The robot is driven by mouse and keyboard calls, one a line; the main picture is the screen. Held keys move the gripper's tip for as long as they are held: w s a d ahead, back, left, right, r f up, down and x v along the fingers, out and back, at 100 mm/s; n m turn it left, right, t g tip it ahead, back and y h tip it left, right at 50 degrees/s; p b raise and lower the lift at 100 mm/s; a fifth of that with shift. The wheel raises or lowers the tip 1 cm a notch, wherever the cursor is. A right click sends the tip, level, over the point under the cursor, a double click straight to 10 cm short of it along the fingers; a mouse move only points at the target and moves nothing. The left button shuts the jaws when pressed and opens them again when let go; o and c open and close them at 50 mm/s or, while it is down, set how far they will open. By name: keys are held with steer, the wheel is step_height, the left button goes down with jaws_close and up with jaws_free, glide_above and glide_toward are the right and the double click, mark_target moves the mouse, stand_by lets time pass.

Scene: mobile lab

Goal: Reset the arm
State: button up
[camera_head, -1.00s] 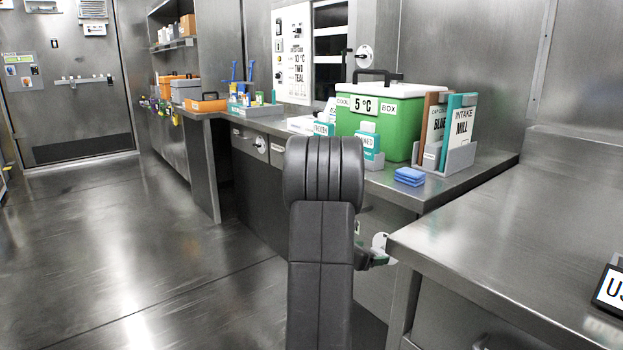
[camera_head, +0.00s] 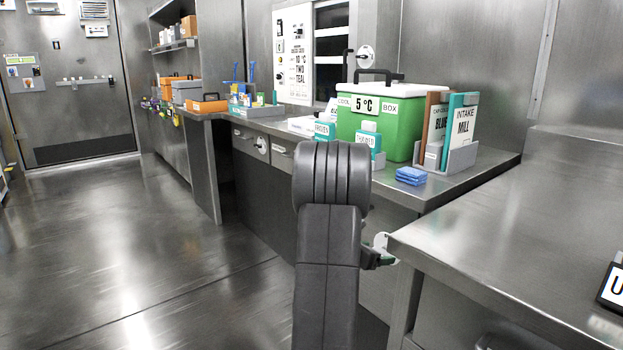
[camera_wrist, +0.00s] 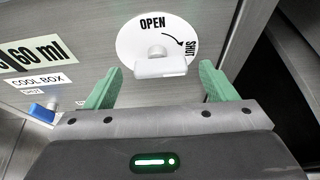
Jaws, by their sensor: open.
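In the wrist view my gripper (camera_wrist: 162,72) is open, with its two green fingers apart. A white round dial (camera_wrist: 130,42) marked OPEN and SHUT, with an arrow between them, is on a grey metal panel ahead. Its white bar handle (camera_wrist: 160,67) lies across the gap between the fingertips, and I see no finger closed on it. In the head view my dark arm stands upright in the middle and hides most of the gripper; only a green finger part (camera_head: 385,261) shows beside the white dial (camera_head: 381,243), low under the counter.
The wrist view shows a label (camera_wrist: 35,52) reading 60 ml. The floor (camera_head: 130,250) at left is clear.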

steer(key=p+v, duration=0.4)
steer(key=v, duration=0.8)
steer(key=b+x, duration=0.2)
steer(key=x, duration=0.5)
steer(key=b+x, duration=0.2)
steer(key=x, duration=0.4)
steer(key=shift+w+d+r, duration=0.1)
steer(key=shift+w+d, duration=0.15)
steer(key=shift+d, duration=0.1)
steer(key=shift+a+n+p, duration=0.1)
steer(key=shift+n+p, duration=0.3)
steer(key=shift+p, duration=0.6)
steer(key=n+g+h+p, duration=0.1)
steer(key=p, duration=0.3)
steer(key=shift+n, duration=0.3)
steer(key=n+p, duration=0.1)
steer(key=p, duration=0.1)
steer(key=n+g+h+p, duration=0.1)
steer(key=p, duration=0.2)
steer(key=shift+w+a+n+h, duration=0.2)
steer(key=shift+n+h, duration=0.1)
steer(key=shift+n, duration=0.1)
steer(key=p+v, duration=0.2)
steer(key=v, duration=1)
steer(key=shift+a+p, duration=0.3)
steer(key=shift+a, duration=0.1)
steer(key=shift+s, duration=0.15)
